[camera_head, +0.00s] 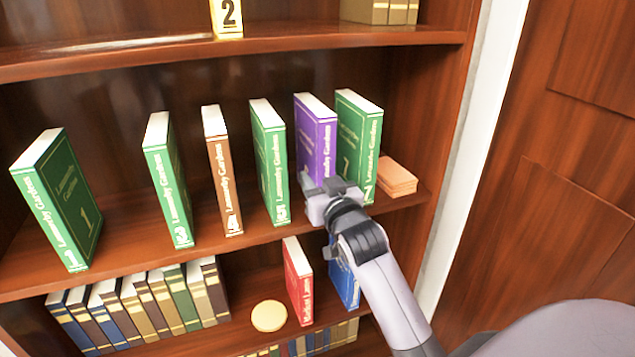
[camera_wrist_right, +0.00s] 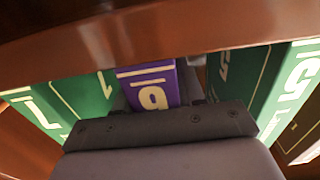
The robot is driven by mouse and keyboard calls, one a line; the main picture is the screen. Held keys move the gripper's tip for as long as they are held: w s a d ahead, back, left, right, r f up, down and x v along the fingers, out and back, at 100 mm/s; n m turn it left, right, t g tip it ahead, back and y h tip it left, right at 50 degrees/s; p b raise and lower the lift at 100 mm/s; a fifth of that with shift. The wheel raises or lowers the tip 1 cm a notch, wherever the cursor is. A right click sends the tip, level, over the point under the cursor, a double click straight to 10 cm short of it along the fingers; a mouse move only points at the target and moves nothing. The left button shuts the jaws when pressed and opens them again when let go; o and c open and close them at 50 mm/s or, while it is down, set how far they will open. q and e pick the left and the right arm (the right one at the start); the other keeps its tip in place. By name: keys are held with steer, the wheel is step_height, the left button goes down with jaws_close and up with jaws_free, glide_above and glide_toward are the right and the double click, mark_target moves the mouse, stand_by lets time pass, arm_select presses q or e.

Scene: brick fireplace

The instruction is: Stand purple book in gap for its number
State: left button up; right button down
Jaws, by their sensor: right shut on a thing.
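The purple book (camera_head: 316,138) stands upright on the middle shelf (camera_head: 225,248), between green book 5 (camera_head: 270,160) and green book 7 (camera_head: 357,145). My right gripper (camera_head: 330,192) is shut on the lower part of its spine. In the right wrist view the purple book (camera_wrist_right: 150,88) shows a number that looks like 6, between the jaws (camera_wrist_right: 155,118). Green 7 (camera_wrist_right: 60,105) and green 5 (camera_wrist_right: 262,85) flank it there. I cannot tell whether its bottom touches the shelf. My left gripper is not in view.
Green book 1 (camera_head: 60,200), green book 3 (camera_head: 167,180) and brown book 4 (camera_head: 222,170) stand further left, with a wide gap between 1 and 3. Orange blocks (camera_head: 397,178) lie right of 7. Below are a red book (camera_head: 298,280) and a round yellow disc (camera_head: 269,316).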

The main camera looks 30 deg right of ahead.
steer(key=c, duration=0.7)
jaws_free()
steer(key=shift+f, duration=0.15)
steer(key=shift+r, duration=0.2)
steer(key=v, duration=1.2)
steer(key=s+a+f+n+g+y, duration=0.1)
steer(key=s+a+f, duration=0.3)
steer(key=f, duration=0.4)
steer(key=s+a+f+n+g+y, duration=0.2)
steer(key=s+a+f+g+y, duration=0.1)
steer(key=f, duration=0.6)
steer(key=s+a+f+n+g+y, duration=0.1)
steer(key=s+a+f+g+y, duration=0.1)
steer(key=s+a+f, duration=0.4)
steer(key=shift+s+f+n+g+y+p, duration=0.2)
steer(key=shift+f+g, duration=0.15)
steer(key=shift+f, duration=0.45)
steer(key=shift+s+f+n+g+y+p, duration=0.1)
steer(key=shift+s+f+n+g+p, duration=0.2)
steer(key=shift+f, duration=0.45)
steer(key=shift+w, duration=0.15)
